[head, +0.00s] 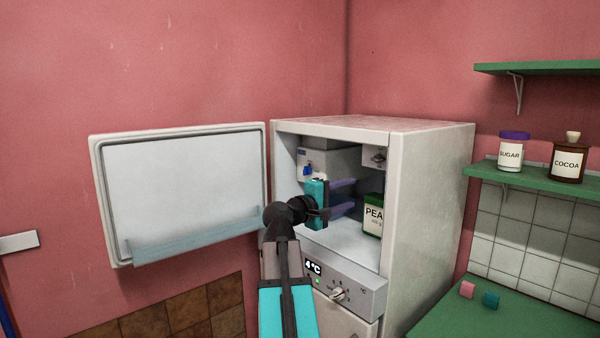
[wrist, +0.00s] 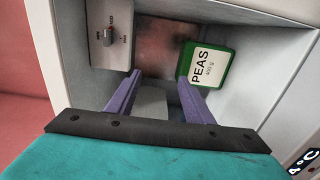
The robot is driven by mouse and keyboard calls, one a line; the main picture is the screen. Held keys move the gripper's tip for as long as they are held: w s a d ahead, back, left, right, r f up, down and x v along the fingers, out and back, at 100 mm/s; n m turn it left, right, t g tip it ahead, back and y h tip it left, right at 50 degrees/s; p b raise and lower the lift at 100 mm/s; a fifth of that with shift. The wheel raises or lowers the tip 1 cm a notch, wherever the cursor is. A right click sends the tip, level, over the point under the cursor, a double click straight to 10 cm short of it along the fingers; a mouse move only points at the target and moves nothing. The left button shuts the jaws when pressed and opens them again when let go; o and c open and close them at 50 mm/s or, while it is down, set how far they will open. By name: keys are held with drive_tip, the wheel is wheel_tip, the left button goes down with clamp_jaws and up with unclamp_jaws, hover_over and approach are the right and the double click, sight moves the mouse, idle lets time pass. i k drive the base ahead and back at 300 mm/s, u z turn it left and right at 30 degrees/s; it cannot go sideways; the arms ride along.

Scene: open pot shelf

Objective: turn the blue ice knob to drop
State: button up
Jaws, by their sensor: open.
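The blue ice knob (head: 308,170) shows in the head view on the front of a pale box (head: 335,160) at the upper left inside the open fridge. It is small, and I cannot tell which mark it points to. My gripper (head: 352,196) is in the fridge opening, to the right of and below the knob in the picture, apart from it. Its two purple fingers are spread and empty, as the wrist view (wrist: 160,80) also shows. The blue knob is not visible in the wrist view.
A grey knob on a panel (wrist: 108,37) is at the compartment's upper right, also in the head view (head: 378,155). A green PEAS box (head: 373,215) stands below it. The open door (head: 190,190) spreads left. A dial (head: 337,294) is on the lower front.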

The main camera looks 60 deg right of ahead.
sight(308, 170)
drive_tip(key=i, duration=0.95)
